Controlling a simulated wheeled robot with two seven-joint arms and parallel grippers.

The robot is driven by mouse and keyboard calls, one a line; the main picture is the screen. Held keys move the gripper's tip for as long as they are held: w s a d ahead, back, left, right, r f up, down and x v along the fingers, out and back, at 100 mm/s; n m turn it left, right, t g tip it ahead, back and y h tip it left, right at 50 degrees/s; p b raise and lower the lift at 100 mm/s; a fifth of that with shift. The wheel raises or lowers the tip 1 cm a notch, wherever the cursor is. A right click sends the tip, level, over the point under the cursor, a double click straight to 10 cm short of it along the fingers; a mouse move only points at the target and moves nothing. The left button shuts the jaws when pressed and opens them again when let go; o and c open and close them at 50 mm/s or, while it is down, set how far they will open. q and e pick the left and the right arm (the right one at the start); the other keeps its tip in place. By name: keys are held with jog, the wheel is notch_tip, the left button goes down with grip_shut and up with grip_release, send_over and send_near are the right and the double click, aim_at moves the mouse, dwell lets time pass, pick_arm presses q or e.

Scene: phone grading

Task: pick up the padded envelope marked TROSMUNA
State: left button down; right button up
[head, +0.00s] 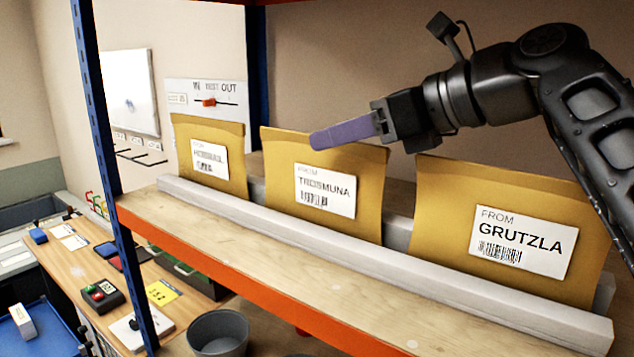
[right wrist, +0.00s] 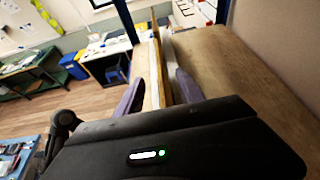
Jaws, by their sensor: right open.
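The padded envelope marked TROSMUNA (head: 325,190) is yellow-brown with a white label and barcode. It stands upright, leaning slightly back, in the middle of the shelf row in the head view. My right gripper (head: 317,141) comes in from the right, its purple finger across the envelope's top edge; the other finger is hidden there. In the right wrist view the right gripper (right wrist: 158,77) is open, with a finger on either side of a thin upright edge, which appears to be the envelope's top. No grip shows. My left gripper is not in view.
An envelope marked GRUTZLA (head: 515,235) stands to the right, and another with a hard-to-read label (head: 210,160) to the left. A pale rail (head: 300,245) runs before them on the wooden shelf (head: 270,265). A blue post (head: 105,130) rises at left.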

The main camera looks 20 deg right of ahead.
jog(key=shift+x, duration=1.1)
jog(key=shift+c, duration=0.6)
grip_shut()
dwell(0.3)
